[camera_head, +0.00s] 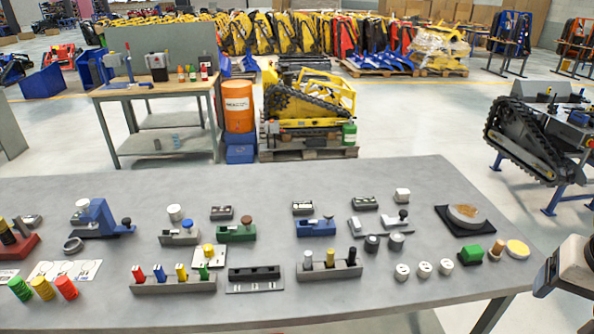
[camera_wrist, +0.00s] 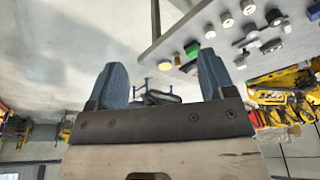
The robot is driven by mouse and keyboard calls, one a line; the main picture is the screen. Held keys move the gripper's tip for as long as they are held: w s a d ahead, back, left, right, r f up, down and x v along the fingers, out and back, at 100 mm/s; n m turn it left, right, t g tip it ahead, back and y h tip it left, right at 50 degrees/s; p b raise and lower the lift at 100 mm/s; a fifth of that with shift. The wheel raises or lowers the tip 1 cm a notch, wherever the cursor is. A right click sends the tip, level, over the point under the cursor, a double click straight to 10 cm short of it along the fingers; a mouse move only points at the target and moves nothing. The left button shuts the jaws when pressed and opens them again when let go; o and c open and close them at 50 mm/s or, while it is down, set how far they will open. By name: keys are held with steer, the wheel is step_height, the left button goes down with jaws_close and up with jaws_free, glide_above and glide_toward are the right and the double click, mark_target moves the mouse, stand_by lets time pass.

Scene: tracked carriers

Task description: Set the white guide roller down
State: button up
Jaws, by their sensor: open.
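Three short white rollers stand in a row at the right front of the grey table: left (camera_head: 402,271), middle (camera_head: 424,269) and right (camera_head: 445,266). I cannot tell which is the guide roller. My gripper (camera_wrist: 160,68) is open, with two blue fingers apart and nothing between them. It is off the table's right end, clear of the rollers. The row of rollers also shows at the upper right of the wrist view (camera_wrist: 227,19).
A green block (camera_head: 470,254), a brown-topped peg (camera_head: 496,250) and a yellow disc (camera_head: 517,248) sit right of the rollers. A dark square base with a round disc (camera_head: 466,216) lies behind. Fixtures and racks crowd the left and middle. Bare table (camera_head: 440,310) lies in front of the rollers.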

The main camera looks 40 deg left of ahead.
steer(key=w+a+r+n, duration=0.1)
steer(key=w+a, duration=0.8)
steer(key=a, duration=0.2)
steer(key=w+a+f+n+y, duration=0.1)
steer(key=w+a, duration=0.1)
steer(key=a, duration=1)
steer(key=w+a+f+n, duration=0.1)
steer(key=w+a+f, duration=0.1)
steer(key=a, duration=1.1)
steer(key=w+a+f+n+y, duration=0.1)
steer(key=w+a+n, duration=0.1)
steer(key=a, duration=1)
steer(key=n+y, duration=0.1)
steer(key=n, duration=0.4)
glide_above(174, 209)
steer(key=s+d, duration=0.2)
step_height(174, 209, down, 18)
steer(key=shift+w+d, duration=0.1)
steer(key=shift+w, duration=0.15)
steer(key=shift+x, duration=1.25)
steer(key=shift+g, duration=0.3)
